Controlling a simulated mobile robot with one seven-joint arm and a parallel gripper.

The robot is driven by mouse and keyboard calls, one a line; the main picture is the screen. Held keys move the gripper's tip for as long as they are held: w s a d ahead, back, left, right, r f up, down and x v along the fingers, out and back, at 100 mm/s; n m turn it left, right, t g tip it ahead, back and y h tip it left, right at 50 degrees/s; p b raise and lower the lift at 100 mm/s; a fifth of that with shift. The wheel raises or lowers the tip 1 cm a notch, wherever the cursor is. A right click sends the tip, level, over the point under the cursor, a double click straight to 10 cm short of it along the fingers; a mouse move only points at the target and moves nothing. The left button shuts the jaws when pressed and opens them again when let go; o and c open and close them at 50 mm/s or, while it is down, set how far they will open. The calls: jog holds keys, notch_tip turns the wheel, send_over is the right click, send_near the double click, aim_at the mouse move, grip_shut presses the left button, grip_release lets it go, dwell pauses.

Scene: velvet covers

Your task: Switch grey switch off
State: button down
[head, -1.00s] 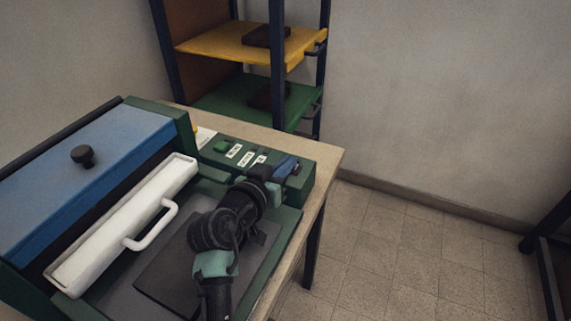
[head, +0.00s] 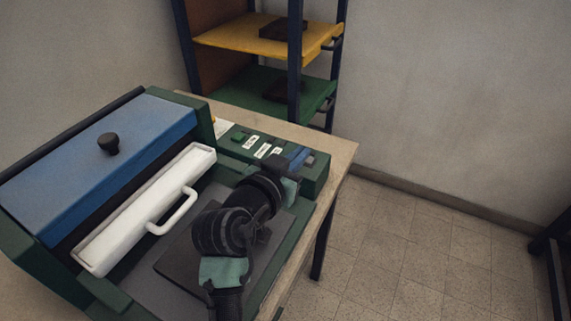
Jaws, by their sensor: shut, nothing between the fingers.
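The green control panel (head: 319,180) sits on the right part of the machine on the table. It carries a green button (head: 239,135), white labels (head: 263,150), a blue part (head: 299,157) and a small grey part (head: 309,161) near its right end. The grey part may be the grey switch; its position cannot be made out. My gripper (head: 287,166) is shut and empty, just in front of and over the panel's right half. It hides part of the panel. I cannot tell whether it touches anything there.
The machine has a blue cover (head: 95,165) with a black knob (head: 109,143) and a white bar with a handle (head: 150,205). A dark plate (head: 180,265) lies under my arm. A shelf rack (head: 265,40) stands behind.

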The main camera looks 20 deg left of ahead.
jog(key=shift+v, duration=2.75)
jog(key=shift+d, duration=0.1)
